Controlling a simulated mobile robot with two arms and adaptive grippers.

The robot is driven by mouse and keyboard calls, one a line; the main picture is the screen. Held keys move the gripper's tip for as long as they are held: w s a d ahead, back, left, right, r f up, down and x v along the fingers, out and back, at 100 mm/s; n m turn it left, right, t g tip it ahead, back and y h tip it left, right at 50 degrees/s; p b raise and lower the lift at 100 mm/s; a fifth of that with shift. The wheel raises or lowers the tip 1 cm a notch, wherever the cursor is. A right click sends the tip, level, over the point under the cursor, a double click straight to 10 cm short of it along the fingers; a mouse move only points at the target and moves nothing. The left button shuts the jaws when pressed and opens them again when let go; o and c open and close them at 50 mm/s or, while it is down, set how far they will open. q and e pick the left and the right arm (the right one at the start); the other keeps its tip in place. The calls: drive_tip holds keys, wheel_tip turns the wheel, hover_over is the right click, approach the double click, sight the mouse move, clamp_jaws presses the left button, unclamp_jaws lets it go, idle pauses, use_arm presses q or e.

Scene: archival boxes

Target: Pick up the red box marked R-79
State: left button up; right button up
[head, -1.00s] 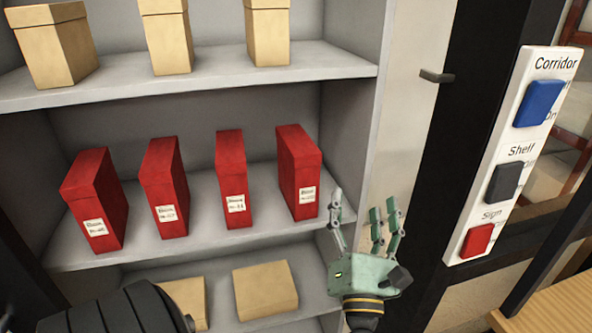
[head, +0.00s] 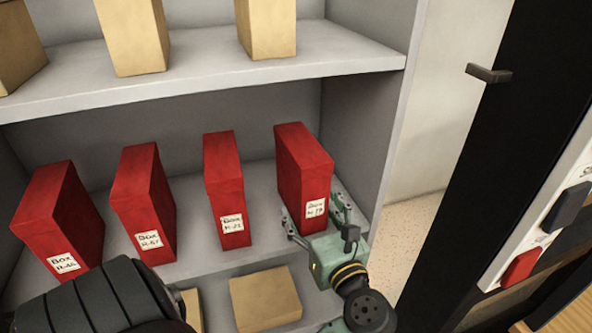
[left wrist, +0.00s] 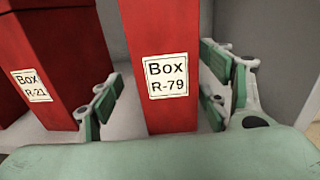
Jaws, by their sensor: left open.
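The red box marked R-79 (head: 300,165) stands upright at the right end of the middle shelf's red row. Its label, "Box R-79", reads clearly in the left wrist view (left wrist: 168,80). My left gripper (head: 316,222) is open at the box's lower front. One finger is on each side of the box, as the left wrist view shows too (left wrist: 167,95). A gap shows between the box and the left finger; contact on the right side is unclear. My right gripper is not in view.
The red box R-21 (head: 225,185) stands to the left, with two more red boxes beyond it. The grey shelf's side wall (head: 362,140) is close on the right. Tan boxes stand above, and a tan box (head: 265,298) lies below. A switch panel (head: 545,215) is far right.

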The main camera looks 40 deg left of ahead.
use_arm(q)
drive_tip(key=p+x, duration=0.1)
drive_tip(key=x, duration=0.2)
drive_tip(key=p+x, duration=0.2)
drive_tip(key=x, duration=0.2)
drive_tip(key=shift+w+d, duration=0.1)
drive_tip(key=shift+w, duration=0.35)
drive_tip(key=shift+w+a+f, duration=0.1)
drive_tip(key=shift+a, duration=0.1)
drive_tip(key=shift+c, duration=0.3)
drive_tip(key=c, duration=1.5)
